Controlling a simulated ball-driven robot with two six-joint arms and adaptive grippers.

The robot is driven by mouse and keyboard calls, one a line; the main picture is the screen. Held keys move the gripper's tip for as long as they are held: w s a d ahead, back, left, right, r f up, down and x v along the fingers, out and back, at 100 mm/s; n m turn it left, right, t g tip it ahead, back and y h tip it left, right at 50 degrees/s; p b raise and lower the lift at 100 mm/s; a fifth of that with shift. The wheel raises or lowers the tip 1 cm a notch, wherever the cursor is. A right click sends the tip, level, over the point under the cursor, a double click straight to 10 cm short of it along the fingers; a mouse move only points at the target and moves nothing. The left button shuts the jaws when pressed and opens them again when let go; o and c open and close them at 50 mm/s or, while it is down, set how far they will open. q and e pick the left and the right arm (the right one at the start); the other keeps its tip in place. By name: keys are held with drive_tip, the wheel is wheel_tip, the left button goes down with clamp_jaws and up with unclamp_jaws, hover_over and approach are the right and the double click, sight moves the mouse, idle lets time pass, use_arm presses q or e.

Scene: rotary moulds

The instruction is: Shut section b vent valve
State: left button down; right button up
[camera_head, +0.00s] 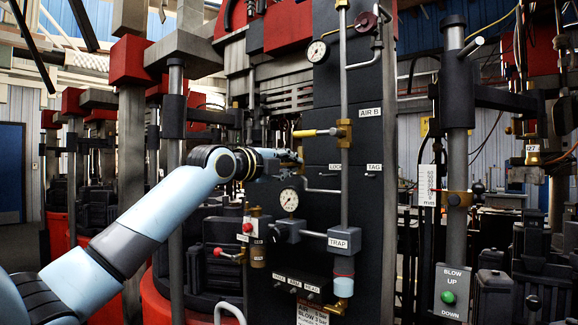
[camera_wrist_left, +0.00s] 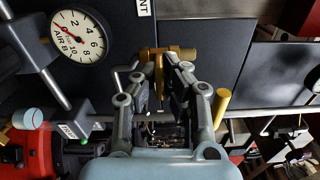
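In the left wrist view a brass vent valve (camera_wrist_left: 160,53) sits on the dark panel, near a partly cropped label (camera_wrist_left: 143,8) ending in "NT". My left gripper (camera_wrist_left: 158,82) is open in front of it, its two fingers apart on either side of the valve's brass part. Whether either finger touches it I cannot tell. In the head view my left gripper (camera_head: 291,163) is at the panel and hides most of this valve. Just above is another valve with a yellow handle (camera_head: 318,132), lying level, beside the "AIR B" label (camera_head: 370,112). My right gripper is not in view.
A pressure gauge (camera_head: 289,199) stands out just below the gripper; it reads "AIR B" in the wrist view (camera_wrist_left: 79,37). A vertical pipe (camera_head: 344,80) and the "TRAP" fitting (camera_head: 338,243) stand close right. A red-knobbed valve (camera_head: 219,251) is lower left.

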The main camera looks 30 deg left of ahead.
use_arm(q)
drive_tip(key=shift+f, duration=0.2)
drive_tip(key=c, duration=1.4)
unclamp_jaws()
drive_tip(key=shift+r, duration=0.1)
drive_tip(key=shift+c, duration=0.2)
drive_tip(key=shift+s, duration=0.15)
drive_tip(key=s, duration=0.7)
drive_tip(key=shift+a, duration=0.25)
drive_tip(key=shift+s, duration=0.1)
